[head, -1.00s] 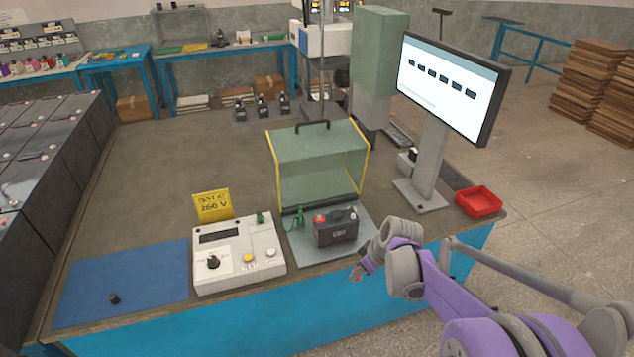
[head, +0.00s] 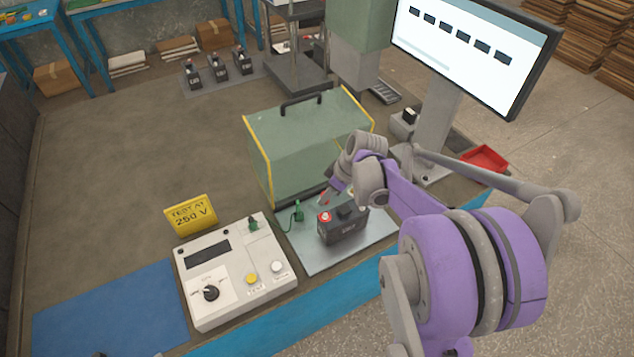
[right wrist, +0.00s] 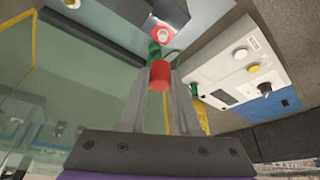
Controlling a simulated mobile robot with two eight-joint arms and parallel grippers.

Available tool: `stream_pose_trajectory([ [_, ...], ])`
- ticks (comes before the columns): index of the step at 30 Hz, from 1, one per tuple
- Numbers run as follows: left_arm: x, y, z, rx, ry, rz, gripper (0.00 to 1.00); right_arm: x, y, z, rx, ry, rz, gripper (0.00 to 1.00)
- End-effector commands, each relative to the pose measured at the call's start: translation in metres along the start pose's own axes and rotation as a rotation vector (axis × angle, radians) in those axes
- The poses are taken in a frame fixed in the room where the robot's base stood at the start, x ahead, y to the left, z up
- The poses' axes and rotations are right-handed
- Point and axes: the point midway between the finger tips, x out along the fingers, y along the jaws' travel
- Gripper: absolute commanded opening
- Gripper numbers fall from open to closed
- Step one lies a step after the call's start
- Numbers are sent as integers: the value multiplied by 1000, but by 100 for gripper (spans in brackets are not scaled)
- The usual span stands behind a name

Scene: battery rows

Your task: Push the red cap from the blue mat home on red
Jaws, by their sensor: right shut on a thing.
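My right gripper (head: 326,197) is shut on the red cap (right wrist: 159,75), a small red cylinder between its fingertips in the right wrist view. In the head view the cap is only a small red spot at the fingertips, above and behind the black battery (head: 345,228). The battery's red terminal (head: 325,216) shows as a red ring with a pale centre in the right wrist view (right wrist: 163,35). The cap is apart from the terminal in both pictures. The blue mat (head: 110,305) lies at the lower left.
A green clip (head: 298,211) on a lead stands beside the battery on the grey plate (head: 310,258). The glass-sided hood (head: 300,150) is close behind. The white tester (head: 235,272) is left, and the monitor (head: 475,50) rises at right.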

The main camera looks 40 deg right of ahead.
Motion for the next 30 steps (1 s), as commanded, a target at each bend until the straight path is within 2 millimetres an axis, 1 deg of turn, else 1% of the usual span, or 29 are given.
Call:
stream_pose_trajectory([
  [7,7,0,9,0,-8,0,54,12,0,6,0,-2,-1,0],
  [18,22,0,26,0,-23,0,54,39,-1,17,0,-1,-1,0],
  [22,24,0,28,0,-25,0,54,42,0,18,0,0,-1,0],
  [30,23,0,27,0,-24,0,54,41,0,17,0,0,0,0],
])
